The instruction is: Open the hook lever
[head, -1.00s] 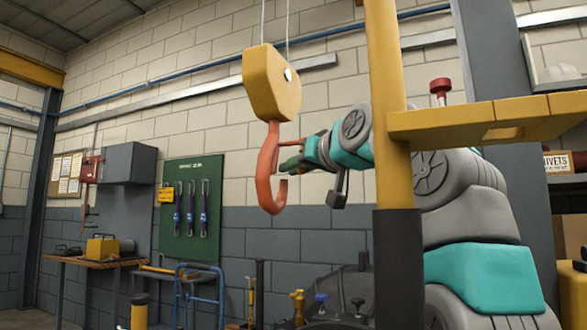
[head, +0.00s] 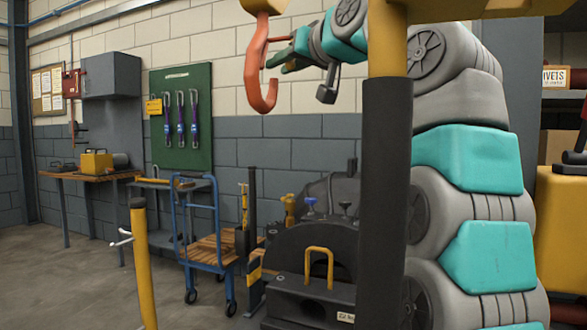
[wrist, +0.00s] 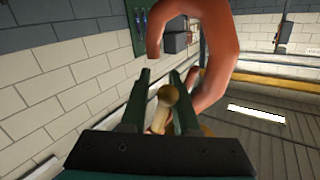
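The orange hook (head: 254,62) hangs from a yellow block (head: 262,6) at the top of the head view. It also fills the upper middle of the wrist view (wrist: 221,50). My gripper (head: 284,63) is just right of the hook in the head view. In the wrist view its two dark green fingers (wrist: 166,80) are apart. A tan ball-ended lever (wrist: 168,97) shows between them, at the near side of the hook. I see no clear contact between fingers and lever. The lever's base is partly hidden by the gripper.
A yellow post with a black sleeve (head: 384,200) stands close in front of my arm. A dark machine casing (head: 310,245) lies below the hook. A blue cart (head: 205,240), a workbench (head: 75,176) and a green tool board (head: 181,120) are at the left.

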